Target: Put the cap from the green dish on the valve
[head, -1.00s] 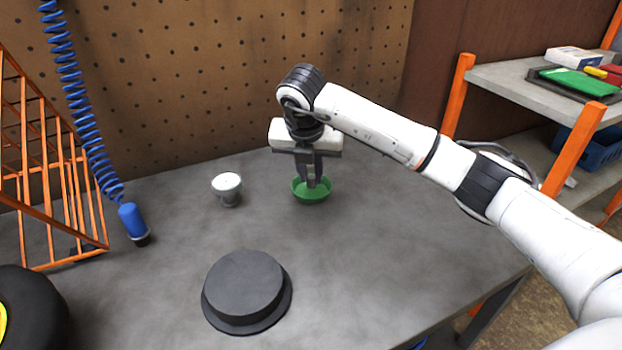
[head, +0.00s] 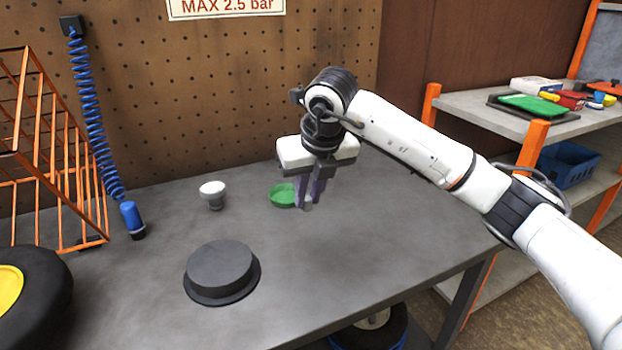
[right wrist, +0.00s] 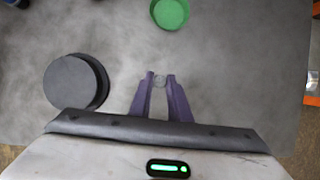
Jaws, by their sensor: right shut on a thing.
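My right gripper (head: 308,200) points down over the workbench, in front of and slightly right of the green dish (head: 282,195). It is shut on a small grey cap (right wrist: 160,81), which shows between the fingertips in the right wrist view. The green dish also shows in the right wrist view (right wrist: 169,13), apart from the fingers, and looks empty there. A black tyre with a yellow hub (head: 10,287) is cut off at the left edge of the head view. I cannot make out a valve on it. My left gripper is not in view.
A black round stepped block (head: 221,270) and a white-topped cup (head: 213,194) stand on the grey workbench (head: 330,270). A blue coiled hose (head: 92,110) hangs by an orange rack (head: 45,165). An orange-posted shelf (head: 470,115) stands right. The bench's front middle is clear.

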